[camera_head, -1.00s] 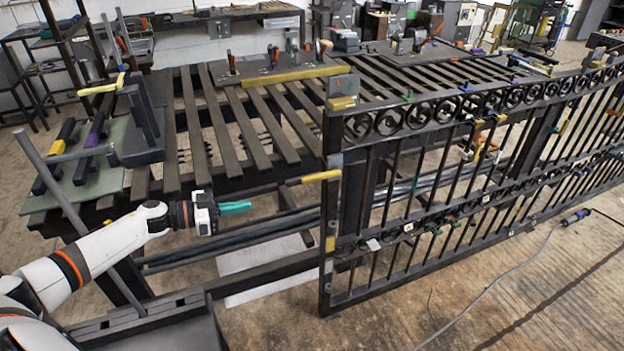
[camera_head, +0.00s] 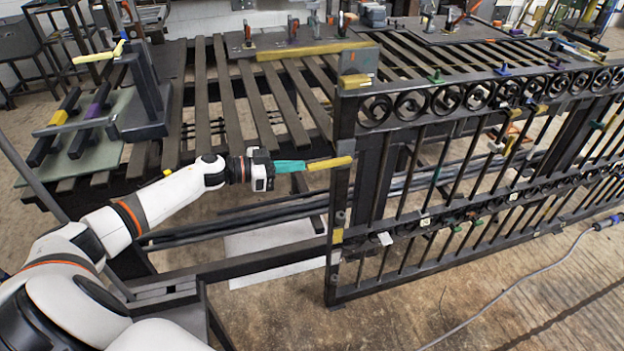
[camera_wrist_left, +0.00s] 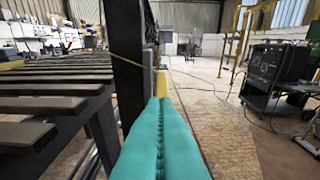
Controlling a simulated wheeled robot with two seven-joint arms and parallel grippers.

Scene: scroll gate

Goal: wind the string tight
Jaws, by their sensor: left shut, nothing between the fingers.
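My left gripper (camera_head: 303,165) has teal fingers pressed together with nothing between them. Its tips point at a yellow handle (camera_head: 331,163) on the near end post of the dark scroll gate (camera_head: 340,200), and look very close to it; I cannot tell if they touch. In the left wrist view the yellow handle (camera_wrist_left: 162,84) stands just beyond the teal fingertips (camera_wrist_left: 160,100), beside the dark post (camera_wrist_left: 130,60). A thin tan line (camera_wrist_left: 125,63), perhaps the string, runs near the post; I cannot tell whether it is slack or tight. My right gripper is out of view.
A slatted bench (camera_head: 228,105) stands behind the gate's near end. A stand with a yellow-topped handle (camera_head: 102,52) is at the left. Dark bars (camera_head: 205,228) run low beneath my left arm. A grey cable (camera_head: 510,290) lies on the open floor at the right.

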